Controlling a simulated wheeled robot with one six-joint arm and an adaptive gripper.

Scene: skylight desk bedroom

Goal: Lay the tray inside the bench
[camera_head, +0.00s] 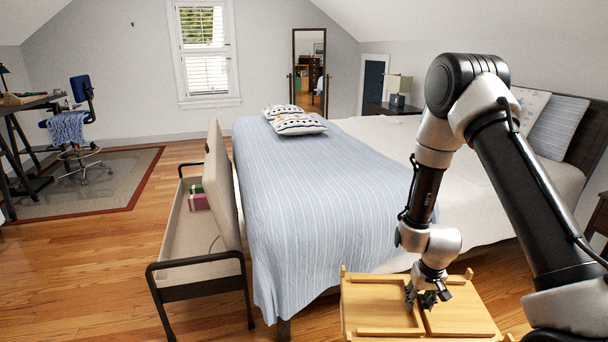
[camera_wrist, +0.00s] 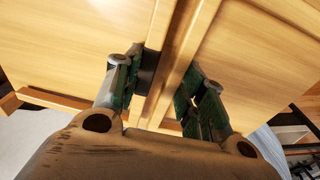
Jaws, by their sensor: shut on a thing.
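The tray (camera_head: 375,302) is light wood with a low rim and a raised divider down its middle. It is at the bottom right of the head view, in front of the bed's foot. My gripper (camera_head: 424,298) points down at its middle. In the wrist view the tray's wood (camera_wrist: 75,45) fills most of the picture, and my gripper's fingers (camera_wrist: 168,88) are shut on the divider, one on each side. What is under the tray is hidden. The bench (camera_head: 200,271) stands left of the bed with its lid (camera_head: 222,185) raised and its pale inside showing.
Small pink and green items (camera_head: 199,199) lie inside the bench toward its far end. Black armrests (camera_head: 197,259) rise at both ends of the bench. The bed (camera_head: 300,190) stands between the bench and the arm's right side. Wood floor (camera_head: 105,265) left of the bench is clear.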

